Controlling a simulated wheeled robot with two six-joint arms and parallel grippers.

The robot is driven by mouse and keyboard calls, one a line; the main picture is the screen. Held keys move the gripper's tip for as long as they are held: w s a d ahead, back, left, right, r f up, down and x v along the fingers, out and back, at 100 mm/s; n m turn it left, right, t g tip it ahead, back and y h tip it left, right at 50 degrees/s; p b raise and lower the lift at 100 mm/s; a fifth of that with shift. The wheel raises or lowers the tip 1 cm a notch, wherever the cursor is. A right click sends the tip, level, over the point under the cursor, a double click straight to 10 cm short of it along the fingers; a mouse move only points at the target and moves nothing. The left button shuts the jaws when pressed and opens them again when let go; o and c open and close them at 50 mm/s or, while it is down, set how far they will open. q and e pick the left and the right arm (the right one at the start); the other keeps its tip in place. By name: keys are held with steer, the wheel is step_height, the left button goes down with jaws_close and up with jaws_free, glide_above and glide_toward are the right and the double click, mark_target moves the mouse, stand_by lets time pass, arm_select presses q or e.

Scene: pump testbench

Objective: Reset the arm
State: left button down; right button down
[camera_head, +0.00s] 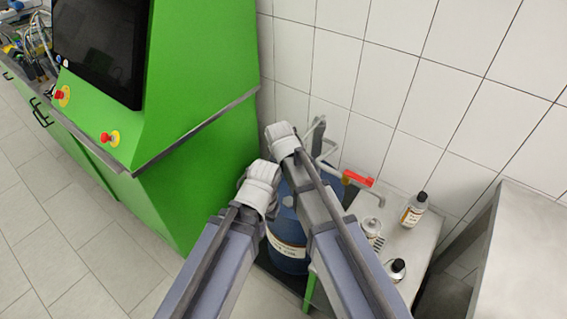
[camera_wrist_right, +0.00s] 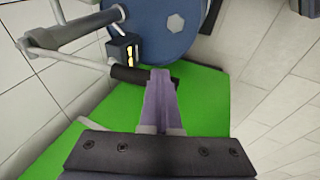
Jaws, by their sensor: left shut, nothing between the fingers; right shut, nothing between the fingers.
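My left arm (camera_head: 215,260) and right arm (camera_head: 330,225) reach forward side by side in the head view, each with a white rounded section at its far end. My left gripper (camera_head: 258,190) is at the end of the left arm beside the green cabinet, shut and empty; its fingertips are hard to make out. My right gripper (camera_wrist_right: 160,85) shows in the right wrist view with its purple fingers shut on nothing. Its tips appear in front of the blue drum (camera_wrist_right: 155,28). The right arm partly hides the drum in the head view (camera_head: 287,250).
The green cabinet (camera_head: 200,100) with a dark screen (camera_head: 100,45) stands left. A side table (camera_head: 425,245) at right holds several small containers, including a bottle (camera_head: 414,210). A red-handled tap (camera_head: 358,178) is close to my right arm. A grey surface (camera_head: 525,255) stands far right.

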stand_by(0.6)
steer(key=s+d+f+m+g, duration=0.2)
steer(key=s+d+m+g, duration=0.2)
steer(key=s+d+m, duration=0.95)
steer(key=s+a+n+g, duration=0.1)
steer(key=s+a+n, duration=0.5)
steer(key=s+a, duration=0.2)
steer(key=shift+s+h, duration=0.3)
steer(key=shift+s, duration=0.3)
steer(key=shift+r, duration=0.1)
stand_by(1.6)
steer(key=w+a+r+m+t+y+p, duration=0.2)
steer(key=w+r+p, duration=0.4)
steer(key=w+r, duration=0.3)
steer(key=w+a+r+m+t+y+p, duration=0.2)
steer(key=w+r, duration=0.7)
steer(key=w, duration=0.9)
steer(key=m+t+y+p, duration=0.2)
steer(key=m+t+p, duration=0.1)
steer(key=p, duration=0.1)
